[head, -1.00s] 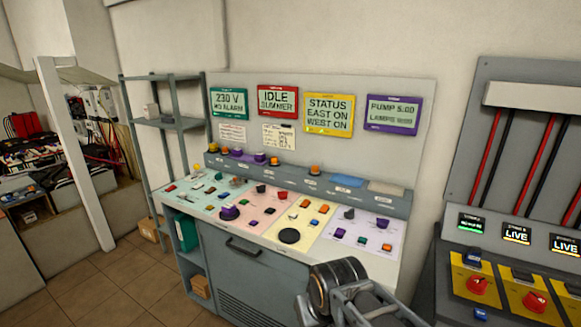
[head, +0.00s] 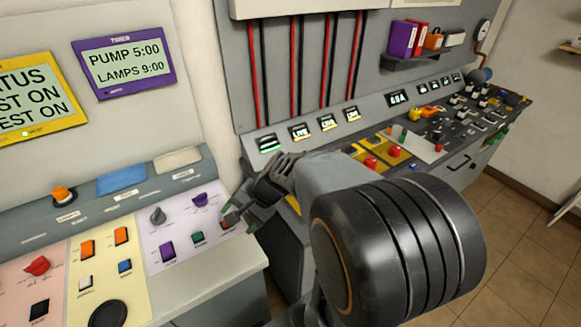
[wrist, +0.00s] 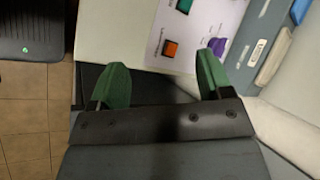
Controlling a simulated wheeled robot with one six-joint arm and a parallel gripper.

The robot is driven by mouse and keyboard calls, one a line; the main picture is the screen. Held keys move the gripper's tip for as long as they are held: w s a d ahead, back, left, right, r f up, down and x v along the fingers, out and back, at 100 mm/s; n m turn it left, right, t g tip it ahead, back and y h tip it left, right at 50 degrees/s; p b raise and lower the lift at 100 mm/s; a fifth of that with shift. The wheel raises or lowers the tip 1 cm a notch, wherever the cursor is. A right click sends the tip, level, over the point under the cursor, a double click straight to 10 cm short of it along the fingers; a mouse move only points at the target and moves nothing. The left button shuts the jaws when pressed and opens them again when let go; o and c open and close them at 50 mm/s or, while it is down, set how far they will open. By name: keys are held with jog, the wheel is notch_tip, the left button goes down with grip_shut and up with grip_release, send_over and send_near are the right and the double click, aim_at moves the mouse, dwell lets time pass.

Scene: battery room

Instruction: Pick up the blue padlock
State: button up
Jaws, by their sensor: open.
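I cannot pick out a blue padlock for certain in either current view; my arm hides part of the right-hand console in the head view. My gripper (head: 239,217) is above the right end of the left desk, by the pale lilac panel (head: 180,222). In the wrist view my gripper (wrist: 160,72) shows two green fingertips, apart and with nothing between them. An orange button (wrist: 170,48) and a purple knob (wrist: 220,45) show on the panel beyond the fingertips.
The right-hand console carries yellow panels with red knobs (head: 370,163) and lit LIVE displays (head: 300,131). Red and black cables (head: 297,70) run down its back wall. A shelf (head: 420,57) holds binders. Tiled floor (head: 510,225) is open at the right.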

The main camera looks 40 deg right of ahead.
jog(key=w+d+f+m+t+h+p, duration=0.1)
jog(key=w+d+m+t+h, duration=0.1)
jog(key=d+m, duration=0.6)
jog(key=w+d+f+m+t+h+p, duration=0.1)
jog(key=d+m+t, duration=0.3)
jog(key=d+m, duration=0.4)
jog(key=w+d+f+m+t+h+p, duration=0.1)
jog(key=w+d+f+m+t+h, duration=0.2)
jog(key=d+m, duration=0.5)
jog(key=shift+w+d+m+p, duration=0.2)
jog(key=shift+w+d, duration=0.1)
jog(key=shift+d, duration=0.35)
jog(key=shift+w+d+m+p, duration=0.1)
jog(key=shift+w+d+p, duration=0.15)
jog(key=shift+d, duration=0.4)
jog(key=shift+m+h, duration=0.4)
jog(key=shift+h, duration=0.1)
jog(key=x, duration=0.2)
jog(key=p+x, duration=0.1)
jog(key=x, duration=0.2)
jog(key=d+x, duration=0.1)
jog(key=x, duration=0.1)
jog(key=shift+w+f, duration=0.1)
jog(key=shift+f, duration=0.1)
jog(key=shift+p+x, duration=1.35)
jog(key=shift+x, duration=1.75)
jog(key=c, duration=1.1)
